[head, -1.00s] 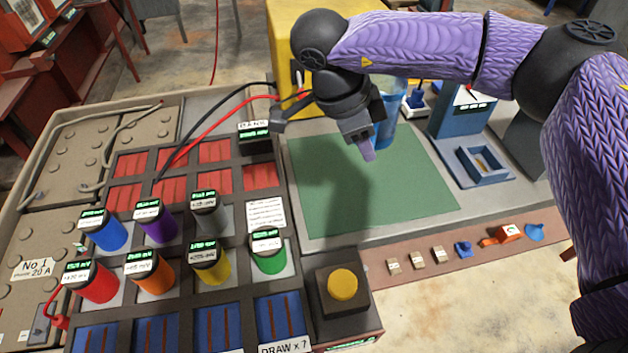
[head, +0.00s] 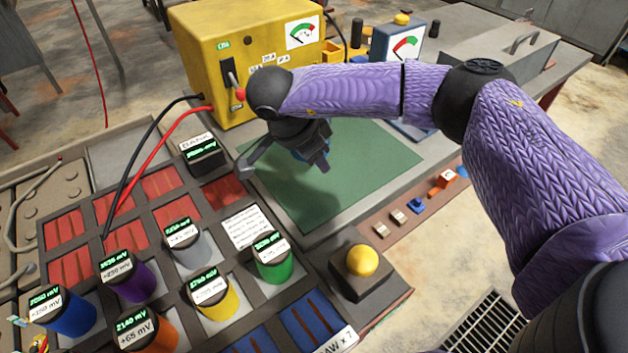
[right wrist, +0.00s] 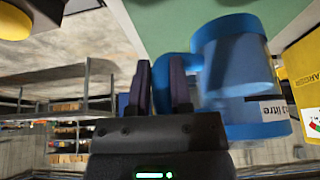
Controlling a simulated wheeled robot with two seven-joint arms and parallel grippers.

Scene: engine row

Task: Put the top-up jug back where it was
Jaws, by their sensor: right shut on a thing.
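The top-up jug (right wrist: 235,65) is blue with a clear-looking band and a white litre label, and fills the right of the right wrist view. Its handle (right wrist: 178,66) lies between the fingers of my right gripper (right wrist: 163,88), which is shut on it. In the head view my right gripper (head: 316,162) is over the back part of the green mat (head: 375,160), and the jug is mostly hidden behind it and the wrist. I cannot tell whether the jug touches the mat. My left gripper is not in view.
A yellow charger (head: 215,60) with a lever stands behind the mat. A blue meter unit (head: 405,50) stands at the back right. A tray of coloured cells, including a green one (head: 272,260), and a yellow button (head: 361,260) are nearer. The mat's right part is clear.

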